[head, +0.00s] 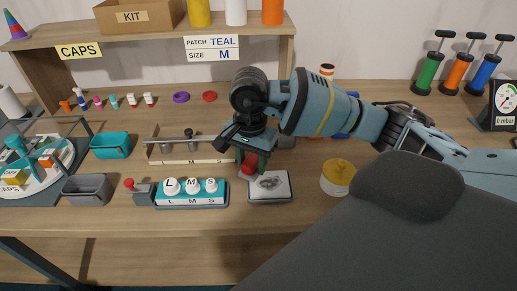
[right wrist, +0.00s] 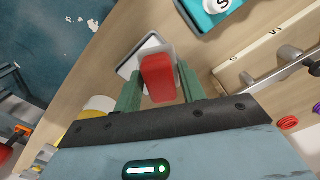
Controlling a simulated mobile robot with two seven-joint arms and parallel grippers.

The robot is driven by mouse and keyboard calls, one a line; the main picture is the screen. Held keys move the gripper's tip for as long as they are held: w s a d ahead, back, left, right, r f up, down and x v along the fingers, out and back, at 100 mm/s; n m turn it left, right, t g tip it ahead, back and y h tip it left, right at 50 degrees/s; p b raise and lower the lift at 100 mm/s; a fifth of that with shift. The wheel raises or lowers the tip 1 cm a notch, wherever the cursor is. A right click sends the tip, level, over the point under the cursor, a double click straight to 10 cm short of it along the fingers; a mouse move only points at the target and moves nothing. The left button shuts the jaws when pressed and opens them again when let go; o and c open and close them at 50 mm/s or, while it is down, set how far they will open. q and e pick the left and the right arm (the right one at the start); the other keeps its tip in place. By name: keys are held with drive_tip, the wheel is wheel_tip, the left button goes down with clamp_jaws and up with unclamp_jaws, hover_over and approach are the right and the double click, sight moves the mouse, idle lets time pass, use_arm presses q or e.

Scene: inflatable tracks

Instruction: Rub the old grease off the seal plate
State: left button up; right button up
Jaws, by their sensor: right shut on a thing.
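The seal plate (head: 284,194) is a pale square plate with a dark frame at the front middle of the bench. A dark grey grease smear (head: 269,182) lies on its face. My right gripper (head: 252,161) is over the plate's back left part, shut on a red block (head: 248,169). In the right wrist view the red block (right wrist: 158,78) sits between the green fingers and covers part of the plate (right wrist: 133,64). I cannot tell whether the block touches the plate. My left gripper is not in view.
Left of the plate stands a teal holder (head: 190,200) with white caps marked L, M, S. A yellow-lidded tub (head: 338,177) stands to the right. A rail fixture (head: 190,150) lies behind. Teal (head: 110,146) and grey (head: 86,188) bins are at the left.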

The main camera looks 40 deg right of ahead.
drive_tip(key=d+m, duration=0.1)
drive_tip(key=w+d+m, duration=0.1)
drive_tip(key=m, duration=0.1)
drive_tip(key=shift+w+d+r, duration=0.1)
drive_tip(key=shift+r, duration=0.3)
drive_tip(key=shift+f, duration=0.15)
